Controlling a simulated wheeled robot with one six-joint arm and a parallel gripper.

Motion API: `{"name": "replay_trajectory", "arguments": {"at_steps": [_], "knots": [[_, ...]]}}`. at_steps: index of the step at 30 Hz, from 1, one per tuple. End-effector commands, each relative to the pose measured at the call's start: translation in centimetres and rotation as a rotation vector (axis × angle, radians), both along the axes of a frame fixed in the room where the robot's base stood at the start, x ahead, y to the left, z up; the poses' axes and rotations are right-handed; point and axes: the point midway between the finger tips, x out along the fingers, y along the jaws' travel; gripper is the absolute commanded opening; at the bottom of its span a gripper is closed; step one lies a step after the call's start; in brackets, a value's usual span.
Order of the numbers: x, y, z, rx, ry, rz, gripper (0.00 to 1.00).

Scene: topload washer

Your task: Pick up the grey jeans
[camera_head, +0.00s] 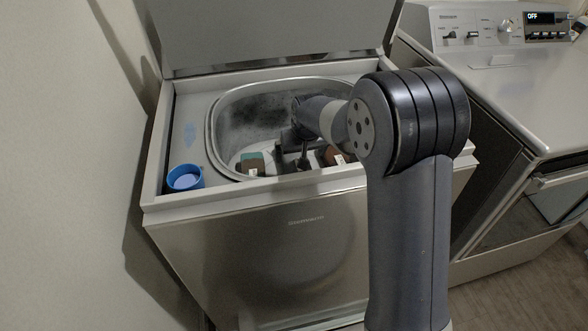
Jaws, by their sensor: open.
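No garment that I can clearly tell as the grey jeans shows. Inside the open washer's drum (232,107) lie a teal and dark folded item (251,161) with a white tag and a brown item (336,156) with a white tag. My gripper (292,163) reaches down into the drum between these two items, its dark fingers open. I cannot tell whether it touches anything. My arm and the drum's front rim hide much of the contents.
The top-load washer (255,233) has its lid (270,35) raised behind the opening. A blue cup-like cap (185,178) sits at its front left corner. A second machine (500,70) with a display reading OFF stands at right. A wall (60,170) is close at left.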

Motion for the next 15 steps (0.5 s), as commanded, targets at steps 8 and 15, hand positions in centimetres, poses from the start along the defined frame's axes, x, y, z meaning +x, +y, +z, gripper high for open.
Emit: {"name": "replay_trajectory", "arguments": {"at_steps": [8,15], "knots": [[1.1,0.3,-2.9,0.0,0.0,0.0,1.0],[1.9,1.0,-6.1,-0.001,0.003,0.001,1.0]]}}
